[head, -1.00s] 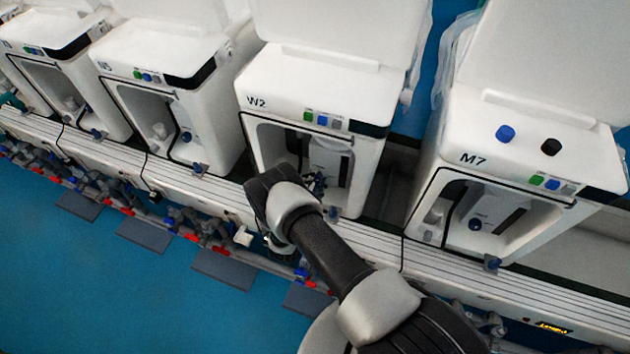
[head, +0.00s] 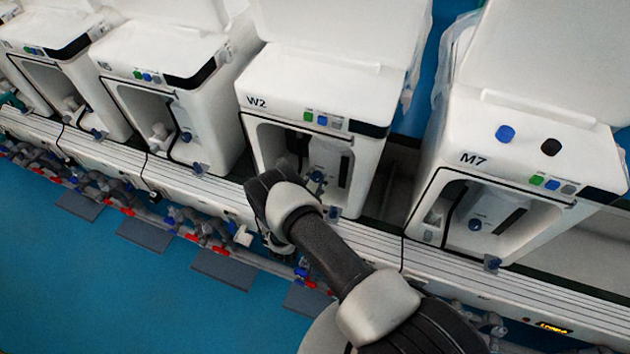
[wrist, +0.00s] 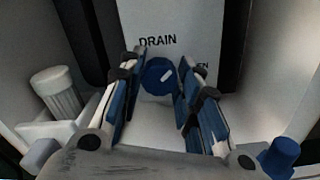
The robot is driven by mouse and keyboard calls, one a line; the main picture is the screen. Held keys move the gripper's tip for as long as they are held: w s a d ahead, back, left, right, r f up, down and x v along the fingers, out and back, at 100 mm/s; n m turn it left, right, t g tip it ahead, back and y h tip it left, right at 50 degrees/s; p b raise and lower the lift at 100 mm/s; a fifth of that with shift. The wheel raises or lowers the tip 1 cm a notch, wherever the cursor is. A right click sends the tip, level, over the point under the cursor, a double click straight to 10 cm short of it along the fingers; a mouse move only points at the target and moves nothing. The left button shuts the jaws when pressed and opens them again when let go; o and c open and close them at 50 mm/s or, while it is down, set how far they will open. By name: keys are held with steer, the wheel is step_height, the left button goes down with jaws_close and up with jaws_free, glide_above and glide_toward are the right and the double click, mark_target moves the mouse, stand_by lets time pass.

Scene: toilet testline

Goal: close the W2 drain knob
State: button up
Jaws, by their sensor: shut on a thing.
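The W2 drain knob (wrist: 158,77) is round and blue, with a white mark slanting up to the right. It sits in front of a white panel (wrist: 178,20) lettered DRAIN in the wrist view. My gripper (wrist: 159,72) has one blue-padded finger on each side of the knob and is shut on it. In the head view, my gripper reaches into the open front bay of the white W2 unit (head: 290,85). A small blue shape, apparently the knob (head: 316,175), shows there, but my arm hides much of the contact.
A white ribbed cap (wrist: 57,90) stands left in the bay, and a blue knob (wrist: 279,155) is at lower right in the wrist view. The bay walls are close on both sides. The M7 unit (head: 450,150) stands right, and the N5 unit (head: 125,50) left.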

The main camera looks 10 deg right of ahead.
steer(key=n, duration=0.4)
steer(key=shift+n, duration=0.3)
steer(key=shift+a+n, duration=0.1)
steer(key=shift+n, duration=2.2)
steer(key=o, duration=1.1)
steer(key=shift+c, duration=0.2)
steer(key=v, duration=1.2)
